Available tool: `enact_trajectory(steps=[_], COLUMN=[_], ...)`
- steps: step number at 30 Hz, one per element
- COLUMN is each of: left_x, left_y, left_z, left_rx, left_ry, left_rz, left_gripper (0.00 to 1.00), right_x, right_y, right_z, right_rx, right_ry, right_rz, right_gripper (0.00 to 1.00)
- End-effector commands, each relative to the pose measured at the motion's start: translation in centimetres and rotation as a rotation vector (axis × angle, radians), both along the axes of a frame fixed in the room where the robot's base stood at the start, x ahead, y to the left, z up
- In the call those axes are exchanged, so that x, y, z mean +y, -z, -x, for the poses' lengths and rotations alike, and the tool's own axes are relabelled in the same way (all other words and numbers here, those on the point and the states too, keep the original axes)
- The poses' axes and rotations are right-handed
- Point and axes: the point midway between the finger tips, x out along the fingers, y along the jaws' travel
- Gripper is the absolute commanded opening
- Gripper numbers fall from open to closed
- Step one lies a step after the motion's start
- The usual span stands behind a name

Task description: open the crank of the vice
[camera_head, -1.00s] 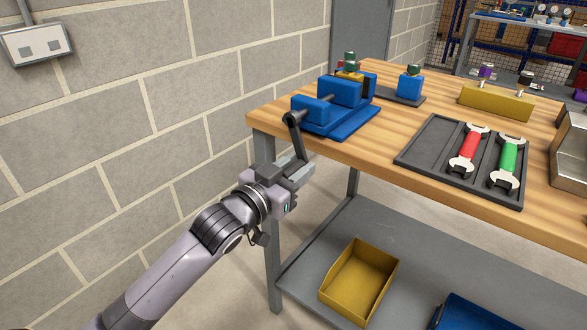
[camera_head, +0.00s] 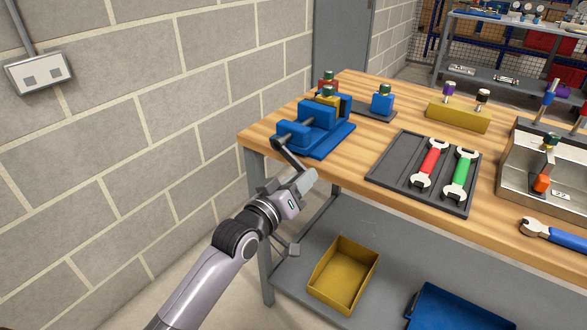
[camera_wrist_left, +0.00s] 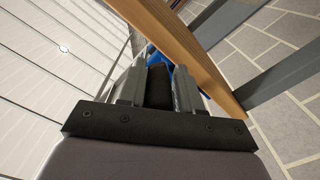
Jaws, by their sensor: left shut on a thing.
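The blue vice (camera_head: 320,125) stands on the near left corner of the wooden workbench. Its dark crank (camera_head: 287,154) slants down to the right from the screw at the vice's near end. My left gripper (camera_head: 300,181) is at the crank's lower end, just off the bench's front edge. In the left wrist view, the fingers (camera_wrist_left: 157,88) are shut on the black crank handle (camera_wrist_left: 158,84), which sits between them. A bit of blue shows behind them. The handle is mostly hidden by the gripper in the head view. My right gripper is not in view.
The bench edge (camera_wrist_left: 185,45) runs close beside the fingers. A dark tray (camera_head: 385,170) holds a red and a green wrench. A yellow bin (camera_head: 343,275) and a blue bin (camera_head: 455,308) are on the lower shelf. A block wall (camera_head: 130,150) stands left.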

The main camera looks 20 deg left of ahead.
Motion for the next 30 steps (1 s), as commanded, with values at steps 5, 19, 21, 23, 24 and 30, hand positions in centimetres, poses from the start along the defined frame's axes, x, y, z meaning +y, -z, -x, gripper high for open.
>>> enact_trajectory(steps=[5, 19, 21, 23, 24, 30], left_x=[-1.1, -1.4, -1.4, -1.4, -1.4, -1.3], left_y=[-2.6, -3.8, -3.8, -3.8, -3.8, -3.7], left_z=[0.2, 0.3, 0.3, 0.3, 0.3, 0.2], left_rx=[0.026, 0.084, 0.086, 0.087, 0.087, 0.087], left_ry=[0.009, 0.008, 0.006, 0.006, 0.006, 0.006], left_rz=[0.131, 0.298, 0.305, 0.308, 0.309, 0.308], left_gripper=[0.00, 0.00, 0.00, 0.00, 0.00, 0.00], right_x=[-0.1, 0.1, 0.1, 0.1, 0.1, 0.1], right_y=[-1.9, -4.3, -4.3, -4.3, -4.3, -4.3], right_z=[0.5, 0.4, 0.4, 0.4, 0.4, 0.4], right_rx=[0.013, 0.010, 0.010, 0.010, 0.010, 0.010], right_ry=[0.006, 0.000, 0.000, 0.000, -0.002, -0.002], right_rz=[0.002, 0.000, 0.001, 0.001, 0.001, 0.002], right_gripper=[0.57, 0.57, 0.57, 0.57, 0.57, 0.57])
